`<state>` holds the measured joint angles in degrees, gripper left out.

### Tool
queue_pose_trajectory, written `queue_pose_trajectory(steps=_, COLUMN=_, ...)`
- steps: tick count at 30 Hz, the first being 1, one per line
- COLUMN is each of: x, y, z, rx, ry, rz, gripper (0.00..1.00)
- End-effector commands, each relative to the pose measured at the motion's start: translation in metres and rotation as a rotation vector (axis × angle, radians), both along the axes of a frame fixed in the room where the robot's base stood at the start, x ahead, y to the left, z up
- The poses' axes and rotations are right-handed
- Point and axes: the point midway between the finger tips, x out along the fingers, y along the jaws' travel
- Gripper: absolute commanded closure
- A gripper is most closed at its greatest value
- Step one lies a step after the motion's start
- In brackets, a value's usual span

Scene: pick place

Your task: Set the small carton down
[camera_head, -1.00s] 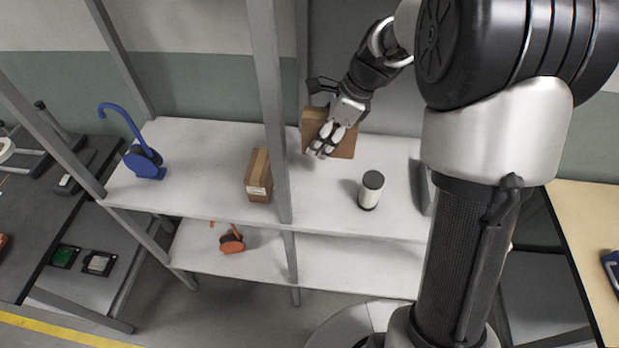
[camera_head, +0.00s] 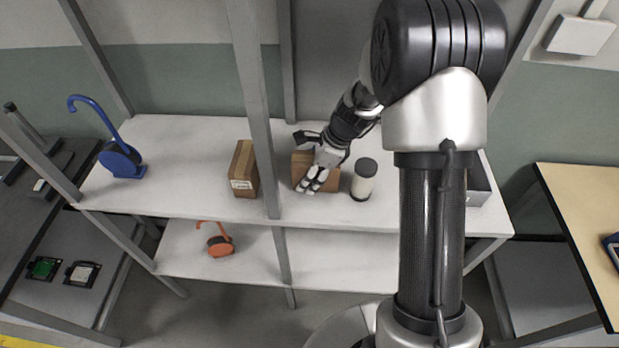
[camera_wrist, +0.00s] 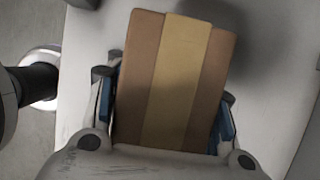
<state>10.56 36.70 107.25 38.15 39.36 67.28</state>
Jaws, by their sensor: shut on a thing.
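A small brown carton (camera_head: 301,165) with a lighter tape band is held between the fingers of my gripper (camera_head: 314,183) over the upper white shelf (camera_head: 195,145), right of the front post. The wrist view shows the carton (camera_wrist: 174,85) filling the space between the two blue-padded fingers of my gripper (camera_wrist: 170,120), slightly tilted in the picture. In the head view the carton is low, at or just above the shelf; I cannot tell whether its underside touches. My fingers hide part of it.
A white canister with a dark lid (camera_head: 363,182) stands close right of the held carton. Another brown carton (camera_head: 244,170) stands left of the grey post (camera_head: 253,110). A blue hooked item (camera_head: 121,158) is farther left. An orange item (camera_head: 220,243) lies on the lower shelf.

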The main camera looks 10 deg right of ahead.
Motion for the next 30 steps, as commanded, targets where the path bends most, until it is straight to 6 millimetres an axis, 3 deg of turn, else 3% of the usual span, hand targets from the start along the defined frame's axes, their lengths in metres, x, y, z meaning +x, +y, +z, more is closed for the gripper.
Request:
queue_pose_trajectory(steps=11, x=0.0007, y=0.0, z=-0.006, rx=0.0, ry=-0.002, rz=-0.001, gripper=0.81)
queue_pose_trajectory(steps=12, x=0.0005, y=0.0, z=-0.007, rx=0.001, ry=-0.001, rz=0.0, gripper=0.5)
queue_pose_trajectory(steps=21, x=0.0003, y=0.0001, z=-0.0065, rx=0.0, ry=-0.001, rz=0.0, gripper=0.31)
queue_pose_trajectory(steps=30, x=0.0005, y=0.0, z=-0.0057, rx=0.001, ry=-0.001, rz=0.0, gripper=0.31)
